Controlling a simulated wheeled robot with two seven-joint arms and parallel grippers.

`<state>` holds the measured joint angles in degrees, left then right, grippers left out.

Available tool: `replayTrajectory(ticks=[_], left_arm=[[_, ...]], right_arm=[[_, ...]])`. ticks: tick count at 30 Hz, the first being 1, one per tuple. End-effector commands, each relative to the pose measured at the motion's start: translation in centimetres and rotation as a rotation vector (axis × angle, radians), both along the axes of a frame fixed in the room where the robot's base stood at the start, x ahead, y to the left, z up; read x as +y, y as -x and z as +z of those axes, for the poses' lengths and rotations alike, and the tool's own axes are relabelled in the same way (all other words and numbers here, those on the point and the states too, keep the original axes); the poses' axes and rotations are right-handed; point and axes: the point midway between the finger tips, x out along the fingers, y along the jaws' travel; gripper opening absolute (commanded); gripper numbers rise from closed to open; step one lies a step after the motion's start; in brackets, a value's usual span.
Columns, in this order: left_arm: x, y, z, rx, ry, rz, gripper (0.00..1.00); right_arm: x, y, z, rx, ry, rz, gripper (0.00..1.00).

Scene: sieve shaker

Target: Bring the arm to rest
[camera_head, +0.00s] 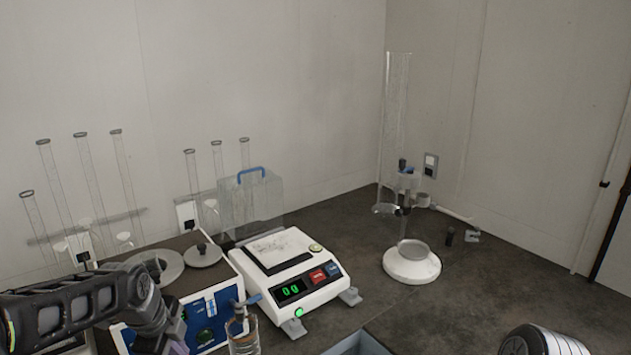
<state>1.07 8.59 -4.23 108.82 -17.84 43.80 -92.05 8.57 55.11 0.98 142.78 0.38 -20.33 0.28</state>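My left arm comes in from the left edge and bends down at the lower left. Its gripper (172,342) points down in front of the blue-fronted machine (208,312), partly cut off by the bottom edge. I cannot see its fingertips clearly or whether it is open. A clear glass beaker (243,341) stands to its right, apart from it, with a small blue-ended tool (250,300) at its top. My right arm shows only as a rounded white and black link at the bottom right; its gripper is out of view.
A white-based stand with a tall glass tube (411,265) is to the right. Glass tubes line the left wall. The right bench top is largely clear.

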Motion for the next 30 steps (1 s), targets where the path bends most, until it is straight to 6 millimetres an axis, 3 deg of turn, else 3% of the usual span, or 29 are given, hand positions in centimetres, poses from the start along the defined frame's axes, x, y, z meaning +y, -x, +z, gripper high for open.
replayTrajectory(ticks=[4,8,11,12,16,21,24,30], left_arm=[[-4.3,-1.2,-5.4,-0.017,0.227,0.386,0.00],[-8.9,-0.1,-12.4,0.046,0.471,0.814,0.00],[-12.4,3.2,-18.8,0.152,0.630,1.168,0.00],[-13.6,5.2,-21.3,0.201,0.673,1.303,0.00],[-16.5,12.8,-27.5,0.348,0.709,1.620,0.00],[-18.7,21.6,-31.6,0.498,0.599,1.710,0.00],[-19.5,24.6,-32.7,0.558,0.547,1.717,0.00],[-19.8,25.9,-33.4,0.588,0.522,1.725,0.00]], right_arm=[[0.0,0.0,0.0,0.000,0.000,0.000,0.56],[0.0,0.0,0.0,0.000,0.000,0.000,0.56],[0.0,0.0,0.0,0.000,0.000,0.000,0.56],[0.0,0.0,0.0,0.000,0.000,0.000,0.56],[0.0,0.0,0.0,0.000,0.000,0.000,0.56],[0.0,0.0,0.0,0.000,0.000,0.000,0.56],[0.0,0.0,0.0,0.000,0.000,0.000,0.56],[0.0,0.0,0.0,0.000,0.000,0.000,0.56]])
